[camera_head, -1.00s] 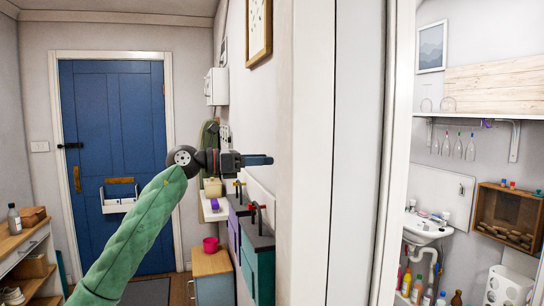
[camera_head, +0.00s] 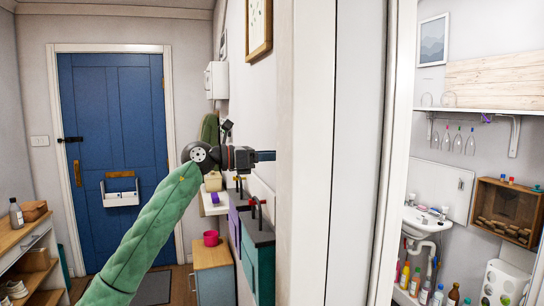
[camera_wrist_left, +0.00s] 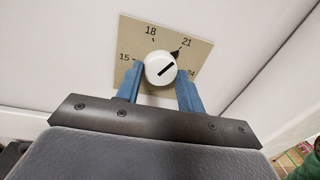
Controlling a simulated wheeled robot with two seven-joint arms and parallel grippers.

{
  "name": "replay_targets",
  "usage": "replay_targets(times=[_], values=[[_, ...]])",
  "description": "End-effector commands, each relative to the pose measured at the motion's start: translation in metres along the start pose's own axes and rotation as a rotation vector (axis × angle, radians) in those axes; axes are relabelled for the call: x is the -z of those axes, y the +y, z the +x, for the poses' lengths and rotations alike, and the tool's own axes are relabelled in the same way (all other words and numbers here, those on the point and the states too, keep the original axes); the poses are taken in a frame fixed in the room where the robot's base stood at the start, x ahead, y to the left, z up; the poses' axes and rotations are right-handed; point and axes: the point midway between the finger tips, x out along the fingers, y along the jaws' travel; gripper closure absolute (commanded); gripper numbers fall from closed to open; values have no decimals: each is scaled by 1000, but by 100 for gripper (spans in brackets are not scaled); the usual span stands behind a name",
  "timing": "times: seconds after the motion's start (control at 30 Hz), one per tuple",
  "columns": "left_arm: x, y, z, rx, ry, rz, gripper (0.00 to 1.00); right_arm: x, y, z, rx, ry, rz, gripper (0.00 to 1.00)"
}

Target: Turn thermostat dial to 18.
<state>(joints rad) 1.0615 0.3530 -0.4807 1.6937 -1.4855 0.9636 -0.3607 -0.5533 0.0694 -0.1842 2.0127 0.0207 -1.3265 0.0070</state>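The thermostat dial (camera_wrist_left: 160,68) is a round white knob with a black line, on a beige plate (camera_wrist_left: 135,38) marked 15, 18, 21 and 24. The line points up and right, toward the 21 side, near a black triangular pointer (camera_wrist_left: 175,54). My left gripper's blue fingers (camera_wrist_left: 160,86) stand on either side of the dial, slightly apart from it as far as I can tell. In the head view my left gripper (camera_head: 266,156) reaches right to the white wall edge; the dial is hidden there. My right gripper is not in view.
A white wall edge and door frame (camera_head: 310,190) stand just right of my left gripper. A blue door (camera_head: 115,130) is at the back left.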

Motion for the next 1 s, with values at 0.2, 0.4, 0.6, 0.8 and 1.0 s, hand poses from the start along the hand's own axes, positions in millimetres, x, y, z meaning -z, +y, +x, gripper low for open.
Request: replay_targets(times=[0.2,0.4,0.6,0.8,1.0], values=[[0,0,0,-1,-1,-5,85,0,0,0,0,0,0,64],[0,0,0,-1,-5,-57,85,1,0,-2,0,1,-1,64],[-1,0,-1,-1,-14,-181,85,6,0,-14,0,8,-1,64],[-1,0,-1,0,-28,-362,85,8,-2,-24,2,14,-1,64],[-2,0,-1,1,-42,-551,85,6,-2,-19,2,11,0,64]])
